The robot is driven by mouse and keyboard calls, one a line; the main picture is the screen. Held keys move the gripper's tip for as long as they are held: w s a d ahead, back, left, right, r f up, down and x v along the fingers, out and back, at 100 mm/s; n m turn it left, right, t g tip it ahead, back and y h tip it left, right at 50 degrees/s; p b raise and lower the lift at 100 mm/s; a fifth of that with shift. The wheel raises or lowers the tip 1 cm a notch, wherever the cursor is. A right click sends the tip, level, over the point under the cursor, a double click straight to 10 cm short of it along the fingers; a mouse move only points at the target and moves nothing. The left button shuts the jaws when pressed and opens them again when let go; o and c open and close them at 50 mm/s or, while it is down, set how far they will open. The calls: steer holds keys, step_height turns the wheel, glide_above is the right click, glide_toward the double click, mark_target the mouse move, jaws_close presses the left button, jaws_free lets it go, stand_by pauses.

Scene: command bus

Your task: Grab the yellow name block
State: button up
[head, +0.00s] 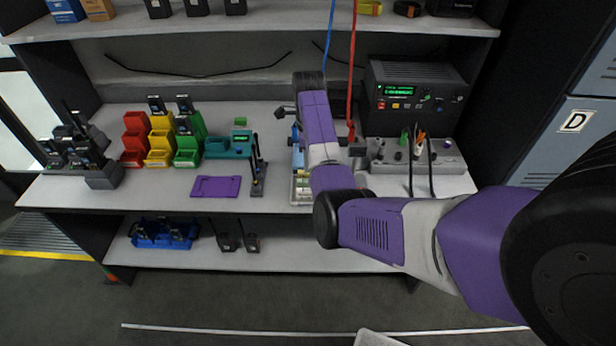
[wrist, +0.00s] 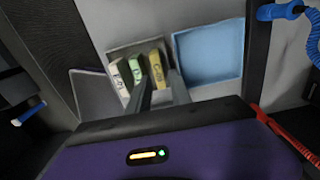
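The yellow name block (wrist: 157,70) stands in a small compartment in the wrist view, at the right of a row with a green block (wrist: 136,72) and a whitish block (wrist: 119,82). My gripper (wrist: 161,82) is open, its two grey fingers pointing toward the row. The fingertips appear on either side of the yellow block's near end; I cannot tell whether they touch it. Nothing is visibly held. In the head view my arm hides most of the tray (head: 293,190) and the blocks.
A blue-lined compartment (wrist: 208,55) lies right of the blocks. Red and blue coiled cords hang close by on the right. In the head view, coloured bins (head: 158,140) stand left, a purple mat (head: 216,186) in front, and a radio unit (head: 418,95) right.

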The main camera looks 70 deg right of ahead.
steer(key=shift+s+f+p, duration=0.15)
steer(key=shift+f+p, duration=0.15)
steer(key=shift+f, duration=1)
steer(key=shift+s+f+p, duration=0.1)
steer(key=shift+f+p, duration=0.15)
steer(key=shift+f, duration=1)
jaws_close()
